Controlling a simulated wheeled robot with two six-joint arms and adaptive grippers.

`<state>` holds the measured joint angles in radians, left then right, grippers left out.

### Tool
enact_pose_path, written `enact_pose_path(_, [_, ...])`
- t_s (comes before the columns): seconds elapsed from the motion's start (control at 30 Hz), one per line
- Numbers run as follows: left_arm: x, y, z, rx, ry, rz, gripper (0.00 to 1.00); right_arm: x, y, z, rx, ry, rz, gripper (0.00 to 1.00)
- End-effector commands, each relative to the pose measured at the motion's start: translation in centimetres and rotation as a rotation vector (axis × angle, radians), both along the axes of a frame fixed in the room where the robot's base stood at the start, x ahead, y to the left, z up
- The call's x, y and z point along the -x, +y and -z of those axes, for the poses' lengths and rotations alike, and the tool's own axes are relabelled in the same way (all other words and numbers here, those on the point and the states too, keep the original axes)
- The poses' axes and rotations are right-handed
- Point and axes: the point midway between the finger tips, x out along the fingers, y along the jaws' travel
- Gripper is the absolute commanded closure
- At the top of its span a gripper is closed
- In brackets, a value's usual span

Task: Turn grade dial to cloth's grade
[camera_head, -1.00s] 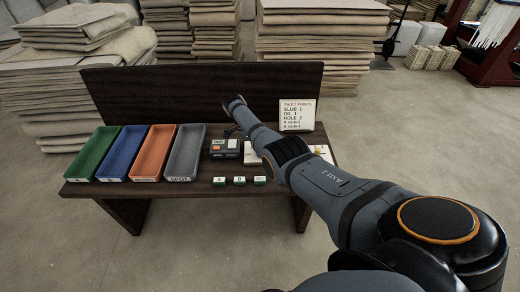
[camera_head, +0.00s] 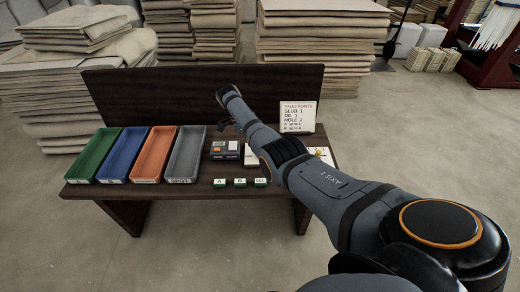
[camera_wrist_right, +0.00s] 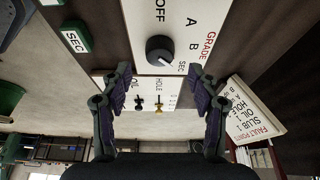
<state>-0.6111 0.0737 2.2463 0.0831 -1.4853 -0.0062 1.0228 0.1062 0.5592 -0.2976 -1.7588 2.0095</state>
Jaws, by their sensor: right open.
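In the right wrist view the grade dial (camera_wrist_right: 160,50) is a round black knob on a white panel (camera_wrist_right: 140,20) lettered OFF, A, B, SEC and GRADE. A pale mark on the knob is visible, but I cannot surely tell which label it points at. My right gripper (camera_wrist_right: 160,80) is open, its fingers apart and empty, with the dial ahead between and beyond the tips. In the head view my right gripper (camera_head: 228,128) is small and dark above the bench, and my arm partly covers the white panel (camera_head: 252,158). My left gripper is out of view. No graded cloth is identifiable.
The bench (camera_head: 165,202) carries green (camera_head: 98,150), blue (camera_head: 123,153), orange (camera_head: 154,153) and grey (camera_head: 187,150) trays. A small boxed device (camera_head: 224,150), grade tags (camera_head: 240,183) and a fault points card (camera_head: 298,116) stand there too. Small fault knobs (camera_wrist_right: 158,105) sit on another panel.

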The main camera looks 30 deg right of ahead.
Motion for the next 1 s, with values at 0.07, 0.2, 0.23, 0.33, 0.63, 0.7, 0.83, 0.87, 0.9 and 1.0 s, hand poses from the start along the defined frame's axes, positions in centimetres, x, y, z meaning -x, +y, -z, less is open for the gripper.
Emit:
enact_pose_path(0.07, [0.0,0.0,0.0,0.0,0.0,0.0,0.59,-0.5,0.7,-2.0,0.0,-0.003,-0.001,0.39])
enact_pose_path(0.2, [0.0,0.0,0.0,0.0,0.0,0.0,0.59,-1.1,1.6,-4.7,0.0,-0.002,-0.001,0.39])
enact_pose_path(0.23, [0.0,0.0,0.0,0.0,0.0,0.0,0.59,-1.2,1.8,-5.1,0.0,-0.001,0.0,0.39])
enact_pose_path(0.33, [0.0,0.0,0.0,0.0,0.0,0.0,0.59,-1.4,2.2,-6.2,0.0,0.0,0.0,0.39])
enact_pose_path(0.63, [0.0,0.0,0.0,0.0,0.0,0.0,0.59,-1.5,2.3,-6.8,0.001,0.002,0.0,0.39])
enact_pose_path(0.7, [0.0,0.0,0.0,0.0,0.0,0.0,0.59,-1.5,2.3,-6.8,0.0,0.001,0.0,0.39])
enact_pose_path(0.83, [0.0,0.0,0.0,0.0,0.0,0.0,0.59,-1.5,2.3,-6.8,0.0,0.001,0.0,0.39])
enact_pose_path(0.87, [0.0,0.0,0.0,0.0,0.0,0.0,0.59,-1.5,2.3,-6.8,0.0,0.001,0.0,0.39])
enact_pose_path(0.9, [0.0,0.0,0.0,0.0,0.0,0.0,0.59,-1.5,2.3,-6.8,0.0,0.001,0.0,0.39])
enact_pose_path(1.0, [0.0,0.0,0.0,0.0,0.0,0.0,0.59,-1.5,2.3,-6.8,0.001,0.002,0.0,0.39])
